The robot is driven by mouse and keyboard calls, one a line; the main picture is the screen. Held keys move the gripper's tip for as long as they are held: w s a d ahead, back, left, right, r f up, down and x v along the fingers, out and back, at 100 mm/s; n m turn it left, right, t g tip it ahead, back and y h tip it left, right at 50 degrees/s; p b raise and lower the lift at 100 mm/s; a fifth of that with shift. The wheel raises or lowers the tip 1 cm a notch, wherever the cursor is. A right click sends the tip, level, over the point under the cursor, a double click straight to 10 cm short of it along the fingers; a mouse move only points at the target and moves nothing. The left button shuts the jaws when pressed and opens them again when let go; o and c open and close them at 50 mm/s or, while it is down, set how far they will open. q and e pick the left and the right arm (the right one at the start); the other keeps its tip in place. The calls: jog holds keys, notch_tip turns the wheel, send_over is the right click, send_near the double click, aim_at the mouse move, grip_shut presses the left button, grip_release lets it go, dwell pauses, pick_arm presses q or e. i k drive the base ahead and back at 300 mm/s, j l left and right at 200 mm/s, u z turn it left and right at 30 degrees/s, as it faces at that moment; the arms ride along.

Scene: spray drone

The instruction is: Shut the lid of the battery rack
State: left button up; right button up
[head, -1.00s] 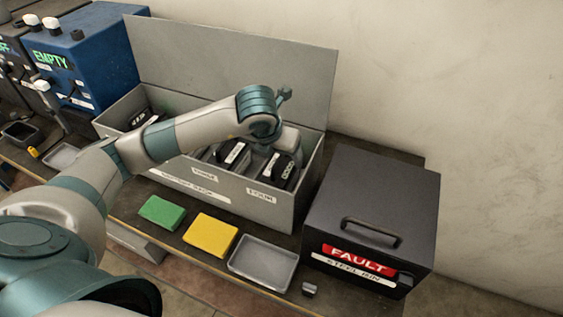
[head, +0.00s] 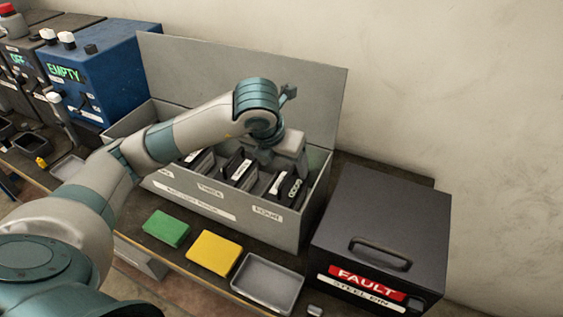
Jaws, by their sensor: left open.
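The battery rack (head: 305,222) is a long grey box on the bench. Its lid (head: 200,75) stands open, upright along the back edge. Several black batteries sit in the rack; the one at the right end (head: 286,187) is in the compartment labelled FOUR. My left arm reaches across the front of the rack from the left. My left gripper (head: 280,162) is open over the right part of the rack, just behind and above the right-end battery, in front of the lid. Its fingertips are partly hidden. My right gripper is out of view.
A dark FAULT steel bin (head: 395,215) with a handle stands right of the rack. Green (head: 166,228) and yellow (head: 214,252) pads and a grey tray (head: 268,283) lie in front. A blue box reading EMPTY (head: 105,75) stands at the left.

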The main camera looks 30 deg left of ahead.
aim_at(186, 72)
jog(key=u, duration=1.4)
